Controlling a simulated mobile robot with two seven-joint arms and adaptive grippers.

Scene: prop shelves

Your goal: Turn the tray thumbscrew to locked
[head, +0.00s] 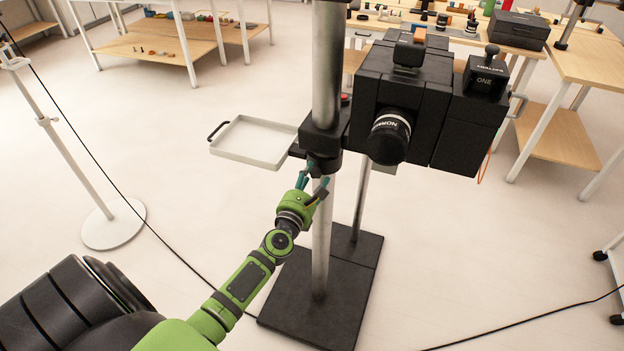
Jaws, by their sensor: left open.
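The tray (253,142) is a shallow pale square plate with a black handle at its left, fixed level to the column's left side. Its black clamp collar (322,133) grips the metal post. My left gripper (313,172), green with teal fingertips, is open just under the collar, at the front of the post. A small dark part, perhaps the thumbscrew, shows at the fingertips; the fingers partly hide it, and I cannot tell whether it is touched or how it is turned. My right gripper does not show.
A black camera-like device (400,90) with a lens hangs on the post right of the collar. The post stands on a black base plate (325,290). A thin stand (113,222) is at left. Shelves (165,45) and a workbench (590,60) stand behind. Cables cross the open floor.

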